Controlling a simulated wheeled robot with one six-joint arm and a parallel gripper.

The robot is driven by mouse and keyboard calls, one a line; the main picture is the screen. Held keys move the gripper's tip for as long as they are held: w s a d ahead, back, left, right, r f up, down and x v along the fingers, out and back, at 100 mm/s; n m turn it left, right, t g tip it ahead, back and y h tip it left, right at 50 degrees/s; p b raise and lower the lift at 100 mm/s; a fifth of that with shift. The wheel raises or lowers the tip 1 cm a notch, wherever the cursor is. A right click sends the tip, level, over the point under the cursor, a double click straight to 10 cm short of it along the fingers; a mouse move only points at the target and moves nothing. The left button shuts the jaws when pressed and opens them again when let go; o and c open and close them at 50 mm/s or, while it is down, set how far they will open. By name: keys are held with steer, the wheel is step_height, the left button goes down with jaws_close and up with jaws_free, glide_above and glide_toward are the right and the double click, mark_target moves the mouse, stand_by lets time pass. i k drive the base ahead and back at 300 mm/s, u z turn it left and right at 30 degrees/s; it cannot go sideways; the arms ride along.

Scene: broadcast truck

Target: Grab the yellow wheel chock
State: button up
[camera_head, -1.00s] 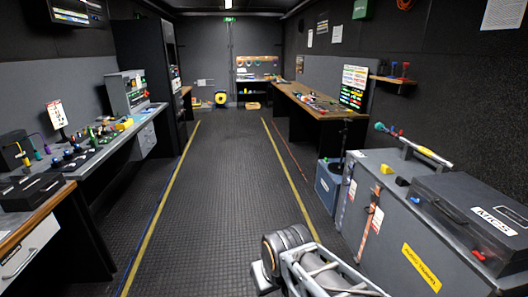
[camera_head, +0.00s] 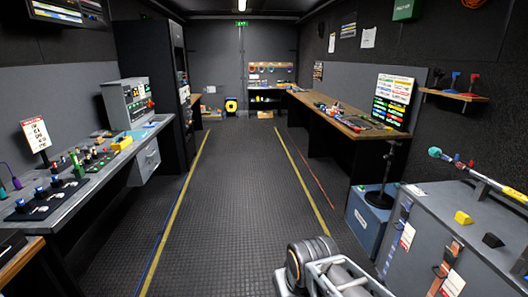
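A small yellow wedge (camera_head: 462,217), which looks like the yellow wheel chock, sits on top of the grey cabinet (camera_head: 448,205) at the right. A similar black wedge (camera_head: 492,240) sits just to its right and nearer to me. Part of my own folded arm shows at the bottom centre, left of the cabinet and apart from the wedge. The fingers of my gripper do not show, so whether it holds anything cannot be seen.
A long rod (camera_head: 480,178) lies above the cabinet's back edge. A blue-grey box (camera_head: 364,212) and a stand (camera_head: 379,198) are just beyond the cabinet. The wooden bench (camera_head: 345,118) runs along the right, the grey desk (camera_head: 95,185) along the left. The aisle floor (camera_head: 240,190) is clear.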

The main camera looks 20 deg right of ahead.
mark_target(461, 217)
steer(key=z, duration=0.25)
steer(key=i, duration=2)
steer(key=z, duration=1.2)
steer(key=i, duration=1.05)
steer(key=z, duration=1.65)
steer(key=i, duration=0.6)
steer(key=z, duration=0.4)
